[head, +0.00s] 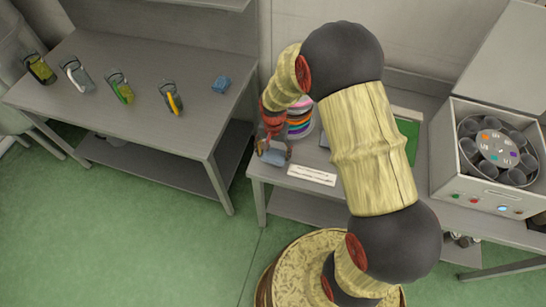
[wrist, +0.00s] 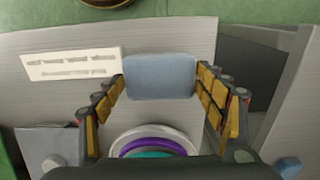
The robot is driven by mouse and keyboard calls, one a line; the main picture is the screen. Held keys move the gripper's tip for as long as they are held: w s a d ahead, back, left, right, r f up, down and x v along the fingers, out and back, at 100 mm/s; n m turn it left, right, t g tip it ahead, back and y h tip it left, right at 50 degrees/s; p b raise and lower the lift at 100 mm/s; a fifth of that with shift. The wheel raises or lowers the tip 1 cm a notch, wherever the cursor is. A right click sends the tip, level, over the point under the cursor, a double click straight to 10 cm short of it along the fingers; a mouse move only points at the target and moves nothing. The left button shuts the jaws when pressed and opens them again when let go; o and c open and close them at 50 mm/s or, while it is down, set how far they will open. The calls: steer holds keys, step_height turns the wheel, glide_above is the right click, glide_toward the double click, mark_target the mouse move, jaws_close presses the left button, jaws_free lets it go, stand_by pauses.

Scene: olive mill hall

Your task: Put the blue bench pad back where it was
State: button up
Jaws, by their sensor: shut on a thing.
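A blue-grey flat pad (head: 274,157) with rounded corners is between the fingers of my gripper (head: 273,148), over the front left part of the right bench. In the wrist view the pad (wrist: 160,77) spans the gap between both finger pads (wrist: 160,88), its broad face toward the camera. My gripper is shut on it. I cannot tell whether its underside touches the bench. A smaller, brighter blue block (head: 221,85) lies on the left bench, away from my gripper.
A white label card (head: 311,175) lies right of the pad, and a stack of coloured discs (head: 300,120) stands behind. A grey machine with several cups (head: 495,150) is farther right. A gap separates the benches.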

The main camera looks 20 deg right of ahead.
mark_target(273, 153)
steer(key=shift+w+a+f, duration=0.1)
steer(key=shift+w+f, duration=0.1)
steer(key=shift+f, duration=0.25)
steer(key=shift+f+b, duration=0.35)
steer(key=shift+f, duration=0.95)
steer(key=shift+f, duration=0.2)
steer(key=o, duration=1.2)
steer(key=shift+r, duration=0.1)
